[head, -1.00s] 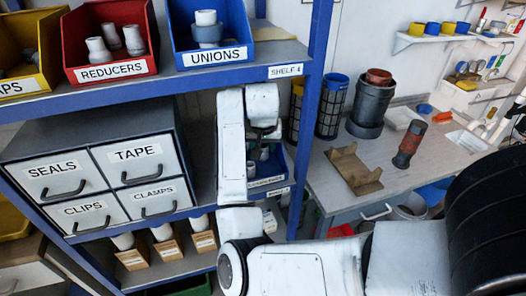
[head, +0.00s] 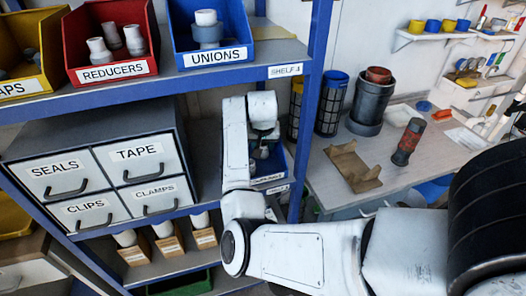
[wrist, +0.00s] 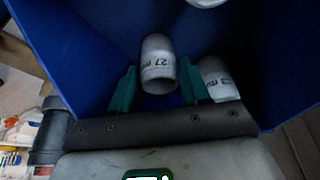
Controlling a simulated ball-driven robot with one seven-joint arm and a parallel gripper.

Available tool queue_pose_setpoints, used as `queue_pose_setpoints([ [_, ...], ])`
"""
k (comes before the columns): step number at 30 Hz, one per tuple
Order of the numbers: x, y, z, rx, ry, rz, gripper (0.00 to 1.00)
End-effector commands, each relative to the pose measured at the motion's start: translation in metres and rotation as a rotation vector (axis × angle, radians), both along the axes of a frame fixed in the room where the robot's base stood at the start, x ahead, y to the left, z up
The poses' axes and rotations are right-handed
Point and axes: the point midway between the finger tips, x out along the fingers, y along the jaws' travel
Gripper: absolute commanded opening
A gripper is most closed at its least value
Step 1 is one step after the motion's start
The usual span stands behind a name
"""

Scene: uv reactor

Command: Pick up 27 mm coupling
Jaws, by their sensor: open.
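The 27 mm coupling, a grey-white cylinder marked "27" (wrist: 158,62), is in a blue bin in the wrist view. My gripper (wrist: 157,78) is open, with one green finger on each side of the coupling. I cannot tell whether either finger touches it. A second, similar pale fitting (wrist: 214,80) lies just beyond the right finger, its marking only partly readable. In the head view, my gripper (head: 263,143) reaches down into the blue bin (head: 282,164) on the middle shelf. My arm hides much of that bin, and the 27 mm coupling cannot be made out there.
Blue bin walls (wrist: 85,45) stand close around the gripper. The upper shelf (head: 140,91), with the REDUCERS (head: 108,72) and UNIONS (head: 217,57) bins, is above. A drawer cabinet (head: 105,165) stands left of my arm. A blue shelf post (head: 308,100) stands to the right.

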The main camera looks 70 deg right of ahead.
Motion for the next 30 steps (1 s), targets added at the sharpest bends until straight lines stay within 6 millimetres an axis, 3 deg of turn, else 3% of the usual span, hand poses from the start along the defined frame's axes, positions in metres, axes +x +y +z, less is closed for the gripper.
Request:
queue_pose_setpoints([
  [12,0.0,0.0,0.0,0.0,0.0,0.0,0.1],
  [23,0.0,0.0,0.005,-0.002,-0.001,0.0,0.1],
  [30,0.001,-0.001,0.033,-0.003,-0.004,0.0,0.1],
])
